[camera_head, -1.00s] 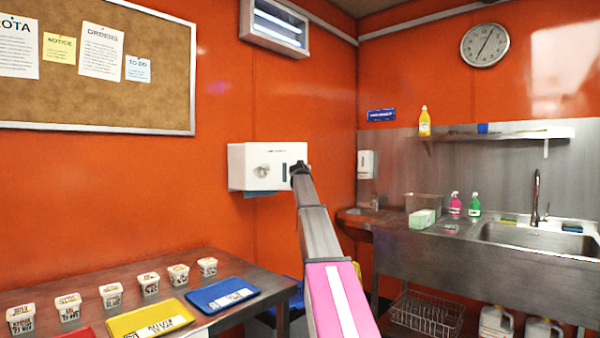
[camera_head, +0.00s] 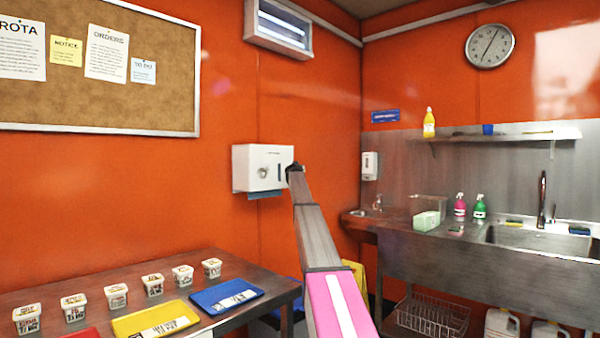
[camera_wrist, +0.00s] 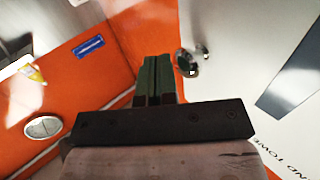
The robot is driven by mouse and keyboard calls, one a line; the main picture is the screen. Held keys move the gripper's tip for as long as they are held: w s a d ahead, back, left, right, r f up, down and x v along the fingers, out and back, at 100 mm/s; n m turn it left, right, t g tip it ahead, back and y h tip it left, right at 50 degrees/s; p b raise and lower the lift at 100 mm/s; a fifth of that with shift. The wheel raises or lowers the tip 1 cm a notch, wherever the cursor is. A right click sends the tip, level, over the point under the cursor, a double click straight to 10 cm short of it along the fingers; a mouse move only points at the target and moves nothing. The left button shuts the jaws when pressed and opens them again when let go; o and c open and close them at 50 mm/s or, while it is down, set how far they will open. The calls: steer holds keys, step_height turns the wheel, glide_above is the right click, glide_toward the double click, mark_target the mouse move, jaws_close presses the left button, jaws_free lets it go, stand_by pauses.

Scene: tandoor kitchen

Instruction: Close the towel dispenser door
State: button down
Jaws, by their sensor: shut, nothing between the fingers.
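The white towel dispenser (camera_head: 262,167) is mounted on the orange wall. Its front door (camera_wrist: 235,70) has a small round metal lock (camera_wrist: 188,62) and a dark window (camera_wrist: 295,75); lettering reads partly upside down in the wrist view. My gripper (camera_head: 293,168) is at the dispenser's right edge in the head view. In the wrist view its shut, empty fingers (camera_wrist: 155,62) are beside the white door, left of the lock. I cannot tell whether they touch it. No gap shows at the door's edge in the head view, but the far side is hidden.
A steel table (camera_head: 225,262) with tubs and coloured trays stands below left. A sink counter (camera_head: 480,250) with bottles is at the right, and a soap dispenser (camera_head: 370,166) hangs in the corner. The wall between the dispenser and corner is clear.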

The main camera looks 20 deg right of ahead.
steer(key=shift+w+a, duration=0.15)
steer(key=shift+w, duration=0.35)
steer(key=shift+w+r, duration=0.1)
steer(key=s+d, duration=0.7)
steer(key=s, duration=0.5)
steer(key=shift+s, duration=0.4)
